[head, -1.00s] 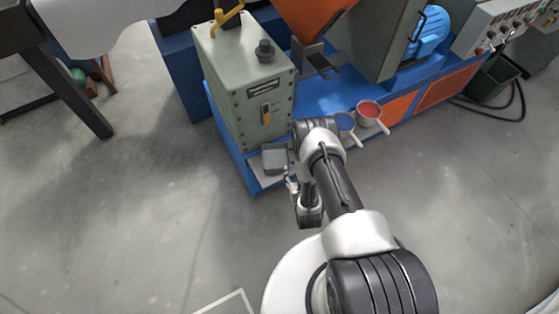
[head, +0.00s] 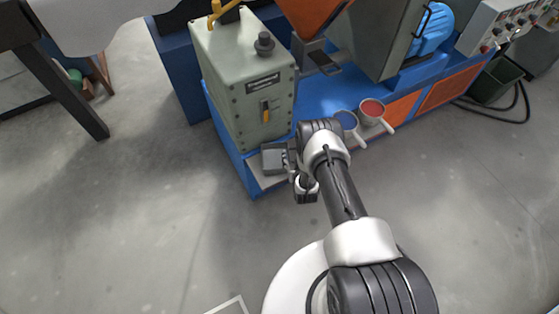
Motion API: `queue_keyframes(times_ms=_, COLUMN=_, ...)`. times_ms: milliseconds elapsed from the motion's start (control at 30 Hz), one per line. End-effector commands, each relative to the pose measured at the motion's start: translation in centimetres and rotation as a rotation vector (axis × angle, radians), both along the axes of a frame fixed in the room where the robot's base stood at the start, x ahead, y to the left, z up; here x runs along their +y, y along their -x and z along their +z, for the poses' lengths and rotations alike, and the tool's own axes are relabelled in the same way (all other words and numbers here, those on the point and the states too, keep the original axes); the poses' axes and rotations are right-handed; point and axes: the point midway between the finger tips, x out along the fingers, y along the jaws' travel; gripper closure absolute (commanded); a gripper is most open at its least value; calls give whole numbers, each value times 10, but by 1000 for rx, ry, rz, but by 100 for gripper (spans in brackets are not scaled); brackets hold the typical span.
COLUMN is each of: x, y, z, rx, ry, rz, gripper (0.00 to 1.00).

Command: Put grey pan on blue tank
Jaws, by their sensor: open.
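A small square grey piece (head: 273,158), which may be the grey pan, rests on a low ledge at the front of the pale green-grey cabinet. My gripper (head: 290,160) is open at its right side, very close to it; I cannot tell whether they touch. Two round grey-rimmed pans with handles stand to the right on the blue base (head: 316,95): one is blue inside (head: 346,121), the other red inside (head: 372,109). My arm partly hides the area beside the blue one. No separate blue tank can be made out for sure.
The grey cabinet (head: 240,85) with a knob and lever stands behind my gripper. An orange hopper (head: 312,15), a blue motor (head: 432,30) and a control box (head: 490,25) lie farther back. The concrete floor (head: 150,220) to the left is clear.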

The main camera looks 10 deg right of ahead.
Motion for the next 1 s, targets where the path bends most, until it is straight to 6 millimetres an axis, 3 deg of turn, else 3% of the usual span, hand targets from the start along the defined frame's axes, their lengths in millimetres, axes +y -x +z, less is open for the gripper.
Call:
queue_keyframes(times_ms=133, x=0, y=0, z=1, rx=0, ry=0, rz=0, gripper=40)
queue_keyframes(times_ms=800, x=0, y=1, z=1, rx=1, ry=0, rz=1, gripper=85)
queue_keyframes(times_ms=1000, x=0, y=0, z=1, rx=0, ry=0, rz=1, gripper=92)
